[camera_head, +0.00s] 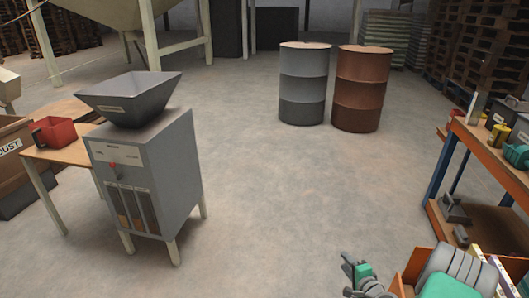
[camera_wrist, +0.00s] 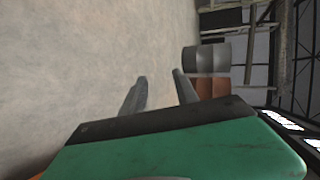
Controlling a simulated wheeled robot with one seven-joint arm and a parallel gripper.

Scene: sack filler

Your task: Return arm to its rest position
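My gripper (camera_wrist: 159,75) shows in the wrist view, with a green and black body at the bottom and two grey fingers pointing up the picture. The fingers stand apart, with bare floor seen between them and nothing held. In the head view, green and grey parts that look like my arm show at the bottom edge, right of centre; the fingers cannot be made out clearly there. The rest of the arm is mostly out of view.
A grey sack filler (camera_head: 150,180) with a dark hopper (camera_head: 130,100) stands at left beside a wooden table (camera_head: 70,152) with a red container (camera_head: 54,132). Grey (camera_head: 303,85) and rust-red (camera_head: 361,88) drums stand behind. An orange-edged workbench (camera_head: 490,155) is at right. The middle floor is clear.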

